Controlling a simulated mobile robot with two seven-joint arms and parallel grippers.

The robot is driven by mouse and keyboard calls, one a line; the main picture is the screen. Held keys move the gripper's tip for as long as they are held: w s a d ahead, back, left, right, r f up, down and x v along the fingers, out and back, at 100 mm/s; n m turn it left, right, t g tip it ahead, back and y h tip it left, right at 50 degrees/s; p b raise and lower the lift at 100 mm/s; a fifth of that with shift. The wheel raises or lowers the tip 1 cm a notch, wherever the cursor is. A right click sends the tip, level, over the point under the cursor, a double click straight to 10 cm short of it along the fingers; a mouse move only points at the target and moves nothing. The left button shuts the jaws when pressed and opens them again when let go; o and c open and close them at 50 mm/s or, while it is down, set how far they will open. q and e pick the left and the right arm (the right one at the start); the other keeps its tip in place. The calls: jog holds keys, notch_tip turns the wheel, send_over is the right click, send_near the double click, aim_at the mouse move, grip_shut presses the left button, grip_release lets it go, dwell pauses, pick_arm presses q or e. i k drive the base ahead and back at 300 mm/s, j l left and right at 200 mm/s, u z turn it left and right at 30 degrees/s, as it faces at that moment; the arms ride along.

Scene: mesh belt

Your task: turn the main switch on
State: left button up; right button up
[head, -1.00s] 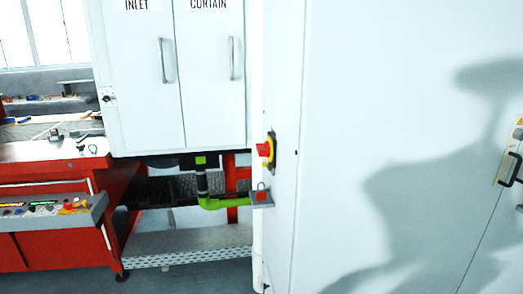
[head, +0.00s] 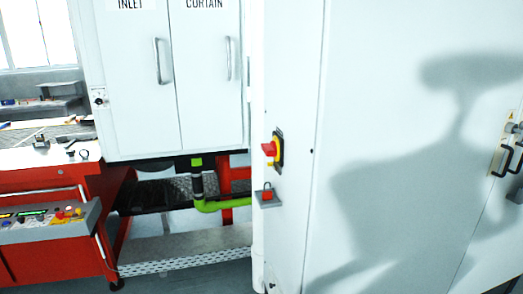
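The main switch (head: 271,149) has a red handle on a yellow and black plate. It is mounted on the narrow side face of the white cabinet, near the middle of the head view. Just below it, a red padlock (head: 267,194) with a raised shackle sits on a small grey shelf, apart from the switch. Neither of my grippers is in the head view. Only a shadow falls on the cabinet's broad face.
The white cabinet (head: 385,130) fills the right side, with a dark handle (head: 507,160) at the far right. A red bench with a control panel (head: 45,222) stands at the left. White doors (head: 210,90) marked INLET and CURTAIN stand behind. Some grey floor shows below.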

aim_at(270, 149)
jog(key=i+j+z, duration=0.1)
jog(key=j, duration=0.35)
jog(key=i+j+z, duration=0.1)
jog(key=i+j, duration=0.2)
jog(key=j, duration=0.2)
jog(key=i+j+z, duration=0.1)
jog(key=j, duration=0.4)
jog(key=i+j+z, duration=0.1)
jog(key=j, duration=0.4)
jog(key=i+j+z, duration=0.1)
jog(key=i+j, duration=0.15)
jog(key=j, duration=0.3)
jog(key=i+j+z, duration=0.1)
jog(key=j, duration=0.4)
jog(key=i+j+z, duration=0.1)
jog(key=j, duration=0.45)
